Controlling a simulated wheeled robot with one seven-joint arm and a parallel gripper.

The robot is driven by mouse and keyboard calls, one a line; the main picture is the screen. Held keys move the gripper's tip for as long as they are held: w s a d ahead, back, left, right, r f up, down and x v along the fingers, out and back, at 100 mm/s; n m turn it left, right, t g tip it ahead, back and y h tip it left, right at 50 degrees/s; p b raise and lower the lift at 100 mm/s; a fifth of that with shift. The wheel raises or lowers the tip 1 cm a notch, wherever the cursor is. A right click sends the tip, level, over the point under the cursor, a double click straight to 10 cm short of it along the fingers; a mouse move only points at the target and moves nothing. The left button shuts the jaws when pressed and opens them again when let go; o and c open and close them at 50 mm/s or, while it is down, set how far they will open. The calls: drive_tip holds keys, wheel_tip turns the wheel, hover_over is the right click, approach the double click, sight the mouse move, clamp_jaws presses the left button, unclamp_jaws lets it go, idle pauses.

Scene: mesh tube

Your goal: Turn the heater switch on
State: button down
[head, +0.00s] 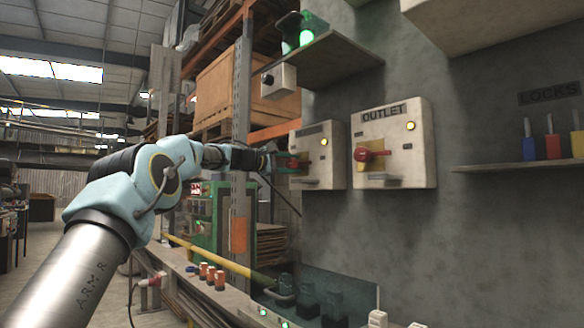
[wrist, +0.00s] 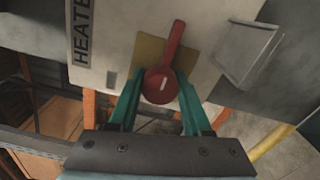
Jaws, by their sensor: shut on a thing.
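The heater box (head: 325,160) is a pale box on the grey wall, left of the outlet box. Its HEATER label (wrist: 82,32) runs sideways in the wrist view. Its switch is a red rotary handle (wrist: 163,84) on a yellowish plate (wrist: 149,50); the lever points up in the wrist view, roughly along the label. My gripper (wrist: 160,76) has its teal fingers on both sides of the handle's round hub, shut on it. In the head view my gripper (head: 290,163) reaches the box's front from the left and hides part of the switch. A small yellow lamp (head: 324,141) shows on this box.
The outlet box (head: 394,150) with a red handle (head: 369,155) and yellow lamp is close to the right. A shelf (head: 338,62) with green lamps is above. A bench with a yellow pipe (head: 222,262) and several small parts lies below.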

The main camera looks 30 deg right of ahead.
idle(0.4)
drive_tip(key=shift+c, duration=1.7)
unclamp_jaws()
drive_tip(key=s+a+b, duration=0.2)
drive_tip(key=a+b, duration=0.2)
drive_tip(key=a, duration=0.6)
drive_tip(key=shift+a, duration=0.3)
